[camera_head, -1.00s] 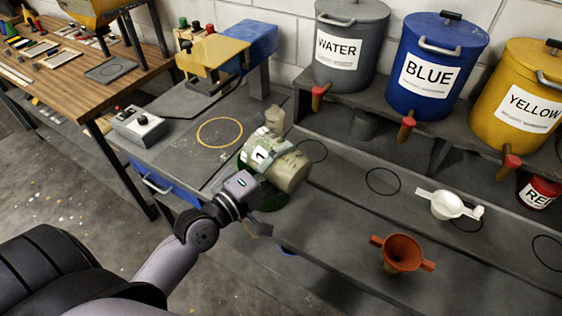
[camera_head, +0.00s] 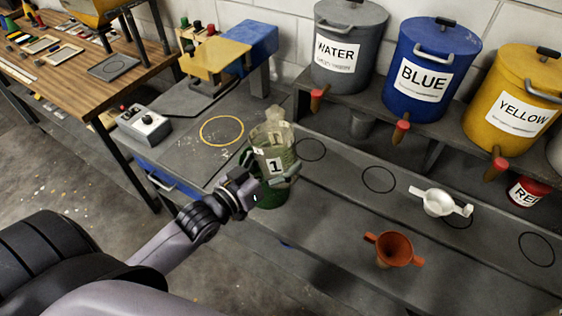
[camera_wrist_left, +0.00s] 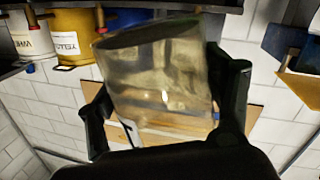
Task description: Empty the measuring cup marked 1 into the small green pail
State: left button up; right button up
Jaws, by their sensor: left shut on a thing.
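The measuring cup marked 1 (camera_head: 269,141) is clear, with a white label, and stands roughly upright. My left gripper (camera_head: 279,182) is shut around its side. The wrist view shows the cup (camera_wrist_left: 155,75) between the two fingers (camera_wrist_left: 165,105). The small green pail (camera_head: 270,197) shows just below the cup, partly hidden by the cup and my gripper. I cannot see into the pail, nor tell whether liquid is left in the cup. My right gripper is out of view.
Water (camera_head: 345,75), blue (camera_head: 430,40) and yellow (camera_head: 510,80) drums with taps stand on the back shelf. A control box (camera_head: 145,127) stands at left.

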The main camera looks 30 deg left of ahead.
aim_at(266, 168)
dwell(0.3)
pick_arm(q)
jog(key=s, duration=0.1)
jog(key=s+r+m+p, duration=0.1)
jog(key=s+m+p, duration=0.1)
jog(key=shift+s+a+r, duration=0.1)
jog(key=shift+s+r, duration=0.05)
jog(key=shift+r, duration=0.2)
jog(key=shift+s+r+m, duration=0.2)
jog(key=shift+s+m, duration=0.2)
jog(key=shift+m, duration=0.1)
